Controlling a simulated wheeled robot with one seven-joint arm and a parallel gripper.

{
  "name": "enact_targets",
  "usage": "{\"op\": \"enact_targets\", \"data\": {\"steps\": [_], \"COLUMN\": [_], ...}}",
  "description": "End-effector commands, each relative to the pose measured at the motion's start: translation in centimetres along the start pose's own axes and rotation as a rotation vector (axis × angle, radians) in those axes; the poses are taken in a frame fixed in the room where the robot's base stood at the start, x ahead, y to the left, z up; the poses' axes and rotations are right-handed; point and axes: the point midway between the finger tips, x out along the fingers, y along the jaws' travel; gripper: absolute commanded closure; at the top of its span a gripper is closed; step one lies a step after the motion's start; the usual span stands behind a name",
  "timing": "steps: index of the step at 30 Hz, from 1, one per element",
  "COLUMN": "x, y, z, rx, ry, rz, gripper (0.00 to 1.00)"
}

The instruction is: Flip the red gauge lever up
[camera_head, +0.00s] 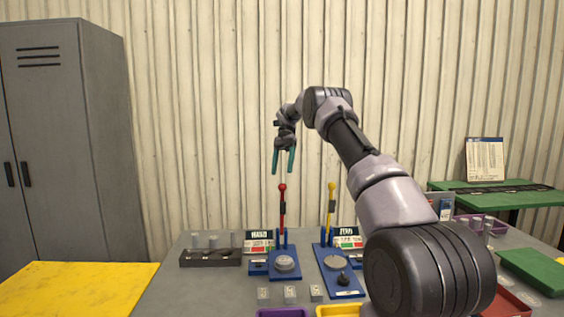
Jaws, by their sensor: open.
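The red gauge lever (283,210) stands upright with a red ball at its top, on a blue base plate (283,271) with a round grey part, near the middle of the grey table. My gripper (283,172) is open and empty, its two teal fingers pointing down. In the picture it is just above the red ball, with a small gap. How far it is in depth from the lever I cannot tell. A similar yellow lever (331,205) stands upright on another blue base to the right.
A dark tray (211,259) with grey cylinders lies left of the red lever's base. Small clear blocks (290,293) and purple and yellow bins (283,313) are in front. A green table (500,198) stands at right, a grey locker (65,130) at left. My arm hides part of the right side.

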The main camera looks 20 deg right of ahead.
Motion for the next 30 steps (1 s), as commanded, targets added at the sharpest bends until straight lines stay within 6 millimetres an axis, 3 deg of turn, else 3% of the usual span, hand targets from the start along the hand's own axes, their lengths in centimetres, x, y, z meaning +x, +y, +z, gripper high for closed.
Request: {"op": "enact_targets", "data": {"steps": [1,12,30], "x": [-0.9,-2.3,-2.5], "y": [0.2,0.6,0.7], "z": [0.6,1.8,1.9], "rx": [0.001,-0.001,0.0], "ry": [0.002,-0.001,0.0], "rz": [-0.005,-0.001,-0.001], "gripper": [0.31,0.31,0.31]}}
